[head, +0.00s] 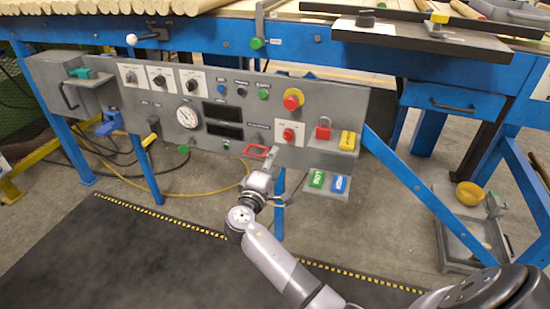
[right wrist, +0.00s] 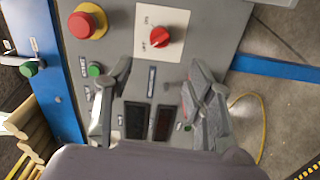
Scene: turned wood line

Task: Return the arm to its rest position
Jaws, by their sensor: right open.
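My right gripper (head: 263,160) is in front of the lower part of the grey control panel (head: 265,105), with its arm coming up from the lower right. In the right wrist view its two fingers (right wrist: 162,82) are spread apart, with only the panel face seen between them. A red frame-like part (head: 257,151) shows at the fingers; I cannot tell whether they touch it. My left gripper is not in view.
The panel carries a red selector switch (head: 289,134), a red emergency stop (head: 293,99), a gauge (head: 187,117) and a red padlock (head: 323,128). A blue brace (head: 420,190) slants down at the right. The dark mat (head: 120,255) is clear.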

